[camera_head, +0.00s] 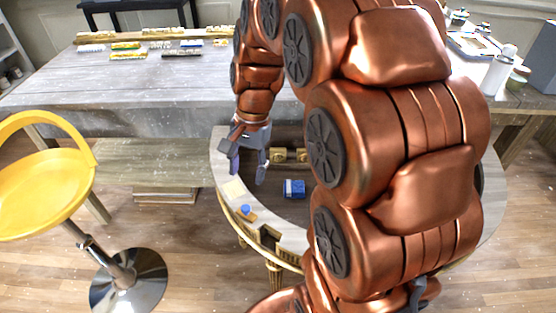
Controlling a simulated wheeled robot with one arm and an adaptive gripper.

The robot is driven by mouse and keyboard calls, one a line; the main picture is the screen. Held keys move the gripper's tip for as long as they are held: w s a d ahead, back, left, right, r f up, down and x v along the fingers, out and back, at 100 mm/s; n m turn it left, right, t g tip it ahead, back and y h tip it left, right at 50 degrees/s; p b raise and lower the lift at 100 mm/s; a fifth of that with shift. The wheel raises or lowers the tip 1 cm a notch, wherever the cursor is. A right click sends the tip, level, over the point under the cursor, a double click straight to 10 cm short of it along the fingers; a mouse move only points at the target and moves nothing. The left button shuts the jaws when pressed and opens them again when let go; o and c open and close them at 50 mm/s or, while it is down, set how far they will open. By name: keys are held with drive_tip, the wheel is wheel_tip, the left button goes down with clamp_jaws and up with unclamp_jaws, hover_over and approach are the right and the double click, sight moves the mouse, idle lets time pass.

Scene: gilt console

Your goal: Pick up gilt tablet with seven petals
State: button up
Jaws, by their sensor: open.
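My gripper (247,174) points down over the left part of the round console (226,160), with its two grey fingers apart and nothing seen between them. Two small gold-coloured pieces (278,155) lie just right of the gripper, near the back of the console top. A pale cream, flat square piece (234,189) lies on the left rim, just below the left finger in the picture. No petals can be made out on any piece, so I cannot tell which one is the gilt tablet. My arm hides the console's middle and right.
A blue box (294,188) lies right of the gripper, and a small blue and orange item (246,212) sits on the front left rim. A grey table (150,85) with several small items stands behind. A yellow stool (40,190) stands left.

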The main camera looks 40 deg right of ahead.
drive_tip(key=w+d+f+m+t+b, duration=0.1)
drive_tip(key=w+d+f+m, duration=0.15)
drive_tip(key=w+d, duration=0.25)
drive_tip(key=w+d+f+m+b, duration=0.2)
drive_tip(key=w+d+m, duration=0.2)
drive_tip(key=m+t+y+b, duration=0.1)
drive_tip(key=m+t+b, duration=0.1)
drive_tip(key=m, duration=0.5)
hover_over(279, 150)
drive_tip(key=d, duration=0.2)
drive_tip(key=f, duration=0.7)
drive_tip(key=shift+s+f, duration=0.15)
drive_tip(key=shift+s, duration=0.25)
drive_tip(key=shift+f, duration=0.25)
drive_tip(key=shift+s+p+x, duration=0.15)
drive_tip(key=shift+p+x, duration=0.05)
drive_tip(key=shift+x, duration=1.65)
drive_tip(key=shift+s+p+x, duration=0.1)
drive_tip(key=shift+p+x, duration=0.1)
drive_tip(key=shift+x, duration=1.65)
drive_tip(key=shift+c, duration=0.2)
clamp_jaws()
